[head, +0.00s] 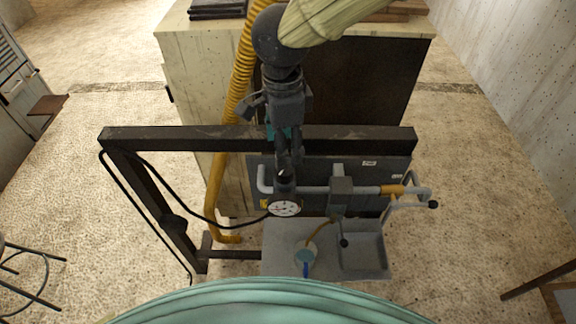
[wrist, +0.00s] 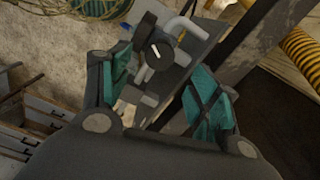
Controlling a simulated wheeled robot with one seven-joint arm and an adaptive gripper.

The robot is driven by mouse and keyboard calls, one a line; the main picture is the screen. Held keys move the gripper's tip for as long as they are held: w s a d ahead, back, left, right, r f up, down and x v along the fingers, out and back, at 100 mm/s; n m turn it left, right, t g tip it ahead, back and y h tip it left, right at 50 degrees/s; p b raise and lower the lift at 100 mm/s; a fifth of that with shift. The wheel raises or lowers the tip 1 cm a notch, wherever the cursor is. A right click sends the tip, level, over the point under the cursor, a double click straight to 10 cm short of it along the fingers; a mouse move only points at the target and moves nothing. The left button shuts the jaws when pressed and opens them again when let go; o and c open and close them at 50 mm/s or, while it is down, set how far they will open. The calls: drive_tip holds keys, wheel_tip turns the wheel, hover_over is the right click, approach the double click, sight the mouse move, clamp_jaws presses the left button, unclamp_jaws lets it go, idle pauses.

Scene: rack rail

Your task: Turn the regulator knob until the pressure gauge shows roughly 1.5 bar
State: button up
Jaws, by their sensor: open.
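The regulator knob (wrist: 159,52) is black and round with a white pointer mark, and sits in the upper middle of the wrist view. In the head view it is a dark knob (head: 285,176) just above the pressure gauge (head: 285,208), which has a white face. The needle is too small to read. My gripper (head: 289,158) is right above the knob in the head view, pointing down. In the wrist view my gripper (wrist: 163,80) shows teal-padded fingers spread apart with nothing held; the knob lies beyond them, seemingly not touched.
A dark rail frame (head: 200,139) crosses behind the grey pipe (head: 315,190). A valve block (head: 341,198) stands right of the gauge, above a grey tray (head: 360,253). A yellow hose (head: 240,85) runs down at left. A cabinet (head: 200,80) stands behind.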

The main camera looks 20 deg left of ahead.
sight(284, 173)
drive_tip(key=shift+f+p, duration=0.4)
drive_tip(key=shift+f, duration=3.55)
drive_tip(key=shift+c, duration=0.2)
drive_tip(key=c, duration=1)
drive_tip(key=shift+a, duration=0.2)
drive_tip(key=shift+d, duration=0.2)
